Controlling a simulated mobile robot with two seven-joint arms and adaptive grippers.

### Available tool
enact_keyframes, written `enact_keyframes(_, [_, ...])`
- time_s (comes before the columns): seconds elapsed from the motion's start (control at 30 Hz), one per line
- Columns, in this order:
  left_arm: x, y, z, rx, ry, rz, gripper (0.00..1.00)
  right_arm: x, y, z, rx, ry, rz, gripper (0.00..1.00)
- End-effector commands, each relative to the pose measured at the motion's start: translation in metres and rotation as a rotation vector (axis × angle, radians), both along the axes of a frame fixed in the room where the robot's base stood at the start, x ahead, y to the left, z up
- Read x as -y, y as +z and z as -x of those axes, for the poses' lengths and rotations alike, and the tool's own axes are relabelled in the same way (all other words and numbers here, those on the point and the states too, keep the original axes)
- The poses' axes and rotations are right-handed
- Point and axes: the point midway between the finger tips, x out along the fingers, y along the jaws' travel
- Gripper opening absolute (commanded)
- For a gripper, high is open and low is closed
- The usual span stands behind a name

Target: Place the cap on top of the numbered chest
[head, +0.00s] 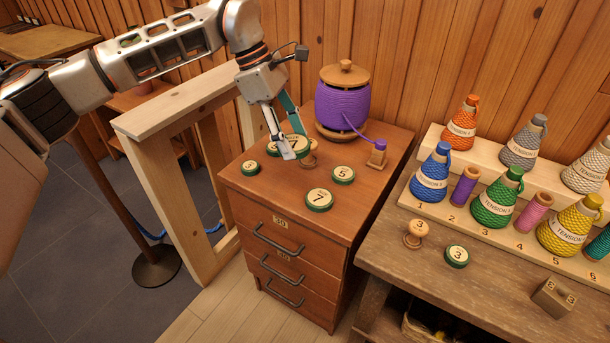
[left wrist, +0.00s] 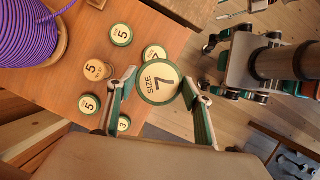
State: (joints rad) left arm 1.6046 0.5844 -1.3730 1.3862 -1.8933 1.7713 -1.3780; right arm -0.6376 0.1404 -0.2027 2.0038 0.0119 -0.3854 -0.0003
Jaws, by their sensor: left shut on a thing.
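A round green-rimmed cap (head: 296,142) with a cream face marked "7" is between the fingers of my left gripper (head: 292,148). In the left wrist view the cap (left wrist: 158,84) reads "SIZE 7", and both fingers of the gripper (left wrist: 160,88) touch its rim. It looks larger than the caps around it and overlaps one, so it appears held above the top. The wooden chest (head: 283,225) with drawers and number plates reading 30 is below it.
A bench (head: 480,275) with several numbered cones is at right.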

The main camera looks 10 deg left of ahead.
Motion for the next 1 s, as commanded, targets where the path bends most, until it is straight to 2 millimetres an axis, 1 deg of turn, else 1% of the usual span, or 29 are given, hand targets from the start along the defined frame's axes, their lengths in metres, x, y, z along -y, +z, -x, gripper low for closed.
enact_keyframes(0.03, [-0.01, 0.008, -0.01, 0.004, 0.095, 0.001, 0.33, 0.0, 0.001, -0.002, 0.003, 0.0, 0.0, 0.4])
enact_keyframes(0.1, [-0.021, 0.017, -0.021, 0.003, 0.221, 0.002, 0.33, 0.0, 0.002, -0.004, 0.008, 0.0, 0.0, 0.4])
enact_keyframes(0.2, [-0.036, 0.026, -0.033, 0.001, 0.363, 0.0, 0.33, 0.0, 0.003, -0.006, 0.011, 0.0, 0.0, 0.4])
enact_keyframes(0.3, [-0.044, 0.033, -0.04, -0.001, 0.453, 0.0, 0.33, 0.0, 0.003, -0.007, 0.013, 0.0, 0.001, 0.4])
enact_keyframes(0.4, [-0.049, 0.03, -0.043, -0.003, 0.495, -0.001, 0.33, 0.0, 0.002, -0.006, 0.012, 0.0, 0.001, 0.4])
enact_keyframes(0.47, [-0.05, 0.021, -0.043, -0.005, 0.503, -0.001, 0.33, 0.0, 0.001, -0.006, 0.01, 0.001, 0.001, 0.4])
enact_keyframes(0.9, [-0.049, -0.084, -0.042, -0.009, 0.501, -0.002, 0.33, 0.003, -0.012, 0.001, -0.005, 0.001, 0.013, 0.4])
enact_keyframes(1.0, [-0.049, -0.103, -0.043, -0.007, 0.501, -0.002, 0.33, 0.004, -0.012, 0.001, -0.005, 0.0, 0.015, 0.4])
